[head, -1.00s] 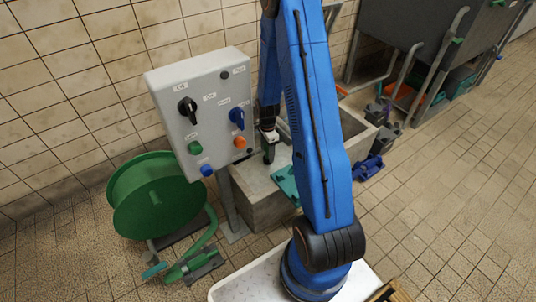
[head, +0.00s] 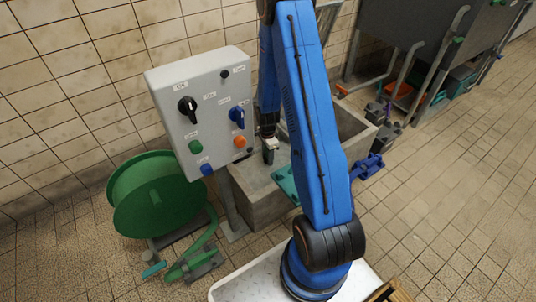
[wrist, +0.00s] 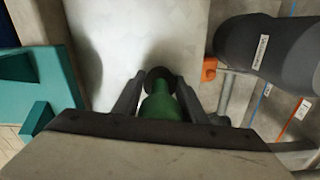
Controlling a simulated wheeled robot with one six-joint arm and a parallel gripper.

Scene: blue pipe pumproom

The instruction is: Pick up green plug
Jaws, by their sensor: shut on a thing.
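The green plug (wrist: 162,103) shows in the wrist view between the two dark fingers of my gripper (wrist: 157,88). It is a green tapered piece with a dark round end at its far side. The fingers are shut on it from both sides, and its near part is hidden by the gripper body. In the head view my gripper (head: 269,155) hangs at the near edge of the concrete basin, just right of the control panel. I cannot make out the plug there.
The grey control panel (head: 203,110) stands close left of my gripper. A green hose reel (head: 155,195) is below it. The concrete basin (head: 262,197) lies under the gripper, with a teal piece (head: 286,180) beside it. A dark cylinder (wrist: 262,45) is at right in the wrist view.

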